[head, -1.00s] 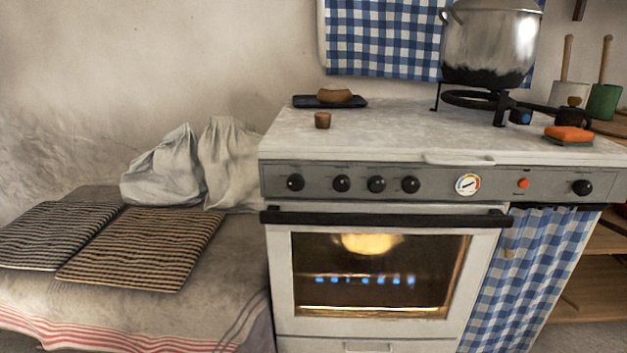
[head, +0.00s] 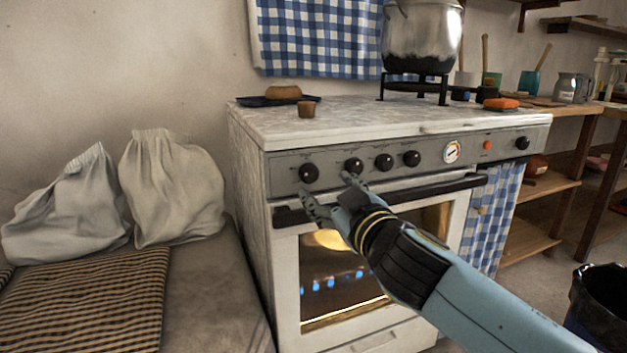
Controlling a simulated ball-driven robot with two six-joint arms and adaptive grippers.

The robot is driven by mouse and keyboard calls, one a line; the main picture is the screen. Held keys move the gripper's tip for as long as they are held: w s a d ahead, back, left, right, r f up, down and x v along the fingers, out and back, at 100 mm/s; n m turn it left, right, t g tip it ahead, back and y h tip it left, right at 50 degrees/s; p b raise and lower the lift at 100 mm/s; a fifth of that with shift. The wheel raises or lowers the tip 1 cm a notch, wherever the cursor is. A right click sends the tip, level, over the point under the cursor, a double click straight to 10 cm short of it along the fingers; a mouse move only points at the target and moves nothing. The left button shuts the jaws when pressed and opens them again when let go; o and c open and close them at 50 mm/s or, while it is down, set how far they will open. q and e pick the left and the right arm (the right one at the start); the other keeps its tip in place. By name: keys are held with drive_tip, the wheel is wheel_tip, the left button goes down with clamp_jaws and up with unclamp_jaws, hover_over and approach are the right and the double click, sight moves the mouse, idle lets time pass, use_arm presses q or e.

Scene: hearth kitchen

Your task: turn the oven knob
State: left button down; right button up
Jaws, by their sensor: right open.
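The white oven has a grey control panel with several black knobs. The leftmost knob (head: 309,173) is round and black with a small light mark. A second knob (head: 354,165) sits to its right, then two more knobs and a dial (head: 452,152). A far-right knob (head: 522,143) stands apart. My right gripper (head: 328,190) is open and empty in front of the panel, its fingers spread just below the two leftmost knobs. I cannot tell whether a fingertip touches the panel. The oven window (head: 335,285) glows, with small blue flames inside. My left gripper is not in view.
A black oven handle (head: 440,188) runs behind my right gripper. A metal pot (head: 420,35) stands on a burner on the stove top. White sacks (head: 170,185) and a striped mat (head: 90,305) lie on the bench at left. A black bin (head: 600,300) stands at lower right.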

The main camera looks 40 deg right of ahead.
sight(311, 176)
drive_tip(key=x, duration=0.7)
drive_tip(key=shift+w+f, duration=0.1)
drive_tip(key=shift+w, duration=0.15)
drive_tip(key=c, duration=1.1)
drive_tip(key=shift+c, duration=0.2)
